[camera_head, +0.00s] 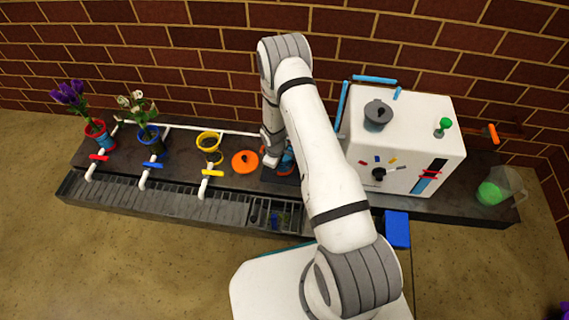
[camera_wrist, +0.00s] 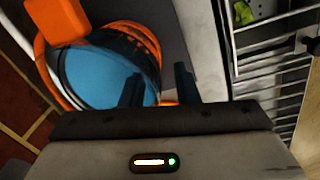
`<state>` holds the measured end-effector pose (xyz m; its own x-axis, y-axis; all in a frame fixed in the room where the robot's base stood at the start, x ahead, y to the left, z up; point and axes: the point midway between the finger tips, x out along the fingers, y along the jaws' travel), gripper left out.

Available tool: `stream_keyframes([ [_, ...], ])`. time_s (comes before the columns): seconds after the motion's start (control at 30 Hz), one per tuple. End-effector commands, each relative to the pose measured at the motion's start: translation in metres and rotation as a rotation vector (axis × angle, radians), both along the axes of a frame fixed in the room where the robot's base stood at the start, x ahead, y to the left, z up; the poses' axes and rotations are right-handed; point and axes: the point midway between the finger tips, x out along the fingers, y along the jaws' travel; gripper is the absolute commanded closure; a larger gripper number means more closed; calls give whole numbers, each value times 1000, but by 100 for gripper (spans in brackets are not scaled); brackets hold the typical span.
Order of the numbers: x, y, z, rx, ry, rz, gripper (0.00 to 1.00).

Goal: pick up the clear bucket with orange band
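The clear bucket with orange band (camera_wrist: 105,75) is close up in the wrist view, with its orange rim and a blue inside. An orange block-shaped part (camera_wrist: 62,18) sticks out at its upper left. My gripper (camera_wrist: 158,74) has its two dark fingers apart. The left finger overlaps the blue inside and the right one lies just outside the orange rim. I cannot tell whether either touches. In the head view the bucket (camera_head: 287,161) is on the counter, mostly hidden behind my arm.
An orange lid (camera_head: 245,161) and a yellow-banded bucket (camera_head: 209,143) stand to the left, with two flower pots further left. A white machine (camera_head: 405,135) stands close on the right. A slatted drain (camera_head: 170,200) runs along the front.

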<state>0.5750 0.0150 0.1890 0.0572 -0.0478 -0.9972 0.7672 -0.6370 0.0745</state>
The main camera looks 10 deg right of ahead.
Motion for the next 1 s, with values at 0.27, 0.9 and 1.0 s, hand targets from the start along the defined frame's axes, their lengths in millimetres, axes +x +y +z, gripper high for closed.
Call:
stream_keyframes([
  [0.27,0,0,1,0,0,0,87],
  [0.9,0,1,2,0,-1,1,100],
  [1.0,0,1,3,0,-1,1,100],
])
